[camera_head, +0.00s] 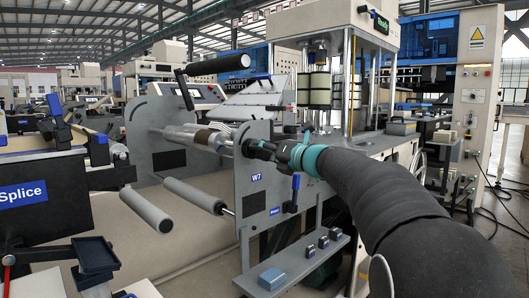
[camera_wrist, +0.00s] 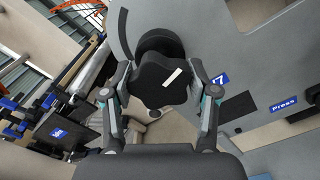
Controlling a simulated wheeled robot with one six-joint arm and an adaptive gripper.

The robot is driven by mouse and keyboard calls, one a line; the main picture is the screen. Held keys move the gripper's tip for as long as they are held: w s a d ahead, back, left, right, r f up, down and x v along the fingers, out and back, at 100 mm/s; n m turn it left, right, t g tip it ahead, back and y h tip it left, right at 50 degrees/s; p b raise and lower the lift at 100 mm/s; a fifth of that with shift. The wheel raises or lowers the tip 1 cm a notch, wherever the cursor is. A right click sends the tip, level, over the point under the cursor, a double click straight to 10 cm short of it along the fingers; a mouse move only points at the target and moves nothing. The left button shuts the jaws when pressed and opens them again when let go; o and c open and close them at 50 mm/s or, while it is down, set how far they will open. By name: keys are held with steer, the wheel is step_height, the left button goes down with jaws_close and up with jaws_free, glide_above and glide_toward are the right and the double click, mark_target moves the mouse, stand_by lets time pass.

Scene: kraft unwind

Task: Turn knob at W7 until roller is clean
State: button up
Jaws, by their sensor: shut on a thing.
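The W7 station is a grey side plate (camera_head: 258,205) with a blue "W7" label (camera_head: 256,177); part of that label (camera_wrist: 218,78) shows in the wrist view. The black lobed knob (camera_wrist: 158,84) has a white stripe on its face, tilted up to the right. My gripper (camera_wrist: 160,92) has one finger on each side of the knob and is shut on it. In the head view my gripper (camera_head: 259,149) reaches the plate's upper part and mostly hides the knob.
Two grey bars (camera_head: 140,208) stick out below the roller. A black-handled lever (camera_head: 218,64) stands above. A blue "Press" label (camera_wrist: 284,103) is on the plate. A black "Splice" unit (camera_head: 45,190) stands left.

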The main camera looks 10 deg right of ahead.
steer(key=shift+r, duration=0.1)
steer(key=o, duration=1.2)
steer(key=shift+v, duration=3.55)
